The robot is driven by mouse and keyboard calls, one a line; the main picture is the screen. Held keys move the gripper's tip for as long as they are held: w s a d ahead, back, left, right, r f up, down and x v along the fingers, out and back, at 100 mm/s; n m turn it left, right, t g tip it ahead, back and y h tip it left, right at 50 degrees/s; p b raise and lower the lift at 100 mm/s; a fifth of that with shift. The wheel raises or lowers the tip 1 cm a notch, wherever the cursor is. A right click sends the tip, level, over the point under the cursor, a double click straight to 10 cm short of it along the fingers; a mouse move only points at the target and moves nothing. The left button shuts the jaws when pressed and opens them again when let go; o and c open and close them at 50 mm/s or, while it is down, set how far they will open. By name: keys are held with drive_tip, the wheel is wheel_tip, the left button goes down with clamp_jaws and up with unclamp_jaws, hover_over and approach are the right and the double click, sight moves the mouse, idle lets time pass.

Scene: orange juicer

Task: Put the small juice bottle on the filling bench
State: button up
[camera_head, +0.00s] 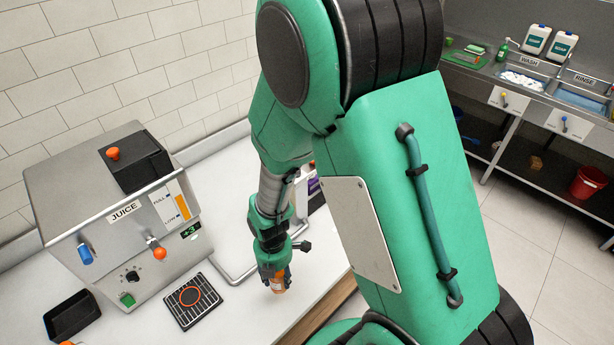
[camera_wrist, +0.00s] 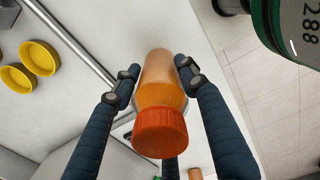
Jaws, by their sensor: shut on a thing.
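The small juice bottle (camera_wrist: 162,85) has an orange-red cap and a clear body with orange contents. My gripper (camera_wrist: 165,80) is shut on it, one finger on each side of the body, as the wrist view shows. In the head view the bottle (camera_head: 279,283) shows small below my gripper (camera_head: 276,270), over the white counter (camera_head: 240,310) to the right of the juicer. I cannot tell whether its base touches the counter. No surface in view is labelled as the filling bench.
The juicer (camera_head: 120,205) stands at the left, with a drip grate (camera_head: 192,300) at its front and a black tray (camera_head: 72,316) beside it. A metal rail (camera_head: 240,270) runs near my gripper. Yellow dishes (camera_wrist: 38,58) lie on the white surface. Sinks (camera_head: 520,80) are at the far right.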

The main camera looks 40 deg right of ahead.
drive_tip(key=s+d+m, duration=0.3)
drive_tip(key=s+d, duration=0.5)
drive_tip(key=d, duration=0.5)
drive_tip(key=shift+s+d, duration=0.25)
drive_tip(key=shift+s, duration=0.15)
drive_tip(key=w+d+f+b, duration=0.1)
drive_tip(key=w+d, duration=0.8)
drive_tip(key=w, duration=0.4)
drive_tip(key=shift+d+f+b, duration=0.2)
drive_tip(key=shift+b, duration=0.2)
drive_tip(key=shift+f, duration=0.15)
drive_tip(key=shift+f+b, duration=0.4)
drive_tip(key=shift+f, duration=1.25)
drive_tip(key=shift+f, duration=0.15)
drive_tip(key=o, duration=1.4)
